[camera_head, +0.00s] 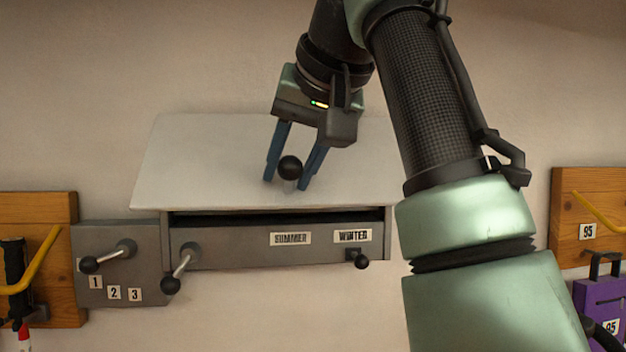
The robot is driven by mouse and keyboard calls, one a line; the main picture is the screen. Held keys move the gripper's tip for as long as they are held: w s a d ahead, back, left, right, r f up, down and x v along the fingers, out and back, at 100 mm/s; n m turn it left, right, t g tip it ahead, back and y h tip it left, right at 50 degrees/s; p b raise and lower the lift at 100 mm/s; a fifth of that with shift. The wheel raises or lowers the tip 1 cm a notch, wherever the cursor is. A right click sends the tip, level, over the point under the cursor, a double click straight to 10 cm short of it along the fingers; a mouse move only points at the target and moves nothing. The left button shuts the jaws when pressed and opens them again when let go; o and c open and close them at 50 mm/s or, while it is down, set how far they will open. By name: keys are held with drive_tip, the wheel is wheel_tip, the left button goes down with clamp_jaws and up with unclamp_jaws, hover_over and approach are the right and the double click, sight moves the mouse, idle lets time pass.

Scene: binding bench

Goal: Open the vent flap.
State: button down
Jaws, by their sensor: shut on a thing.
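The vent flap (210,165) is a broad pale panel at the middle of the head view. Its lower edge sits above a dark gap (280,216) over the grey front; how far it stands out is hard to tell. A round black knob (290,167) is on the flap, right of its middle. My gripper (287,181) comes down from above, with its two blue fingers on either side of the knob, and is shut on it. The exact contact on the knob's stem is partly hidden by the fingers.
The grey front (225,250) below carries "SUMMER" and "WINTER" labels, a lever (180,268) and a small black knob (358,259). A grey plate (120,268) marked 1, 2, 3 has another lever (108,256). A purple case (597,300) stands at right.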

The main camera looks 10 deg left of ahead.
drive_tip(key=shift+s+r+g, duration=0.35)
drive_tip(key=shift+r+g, duration=0.05)
drive_tip(key=shift+r, duration=0.4)
drive_tip(key=c, duration=0.5)
unclamp_jaws()
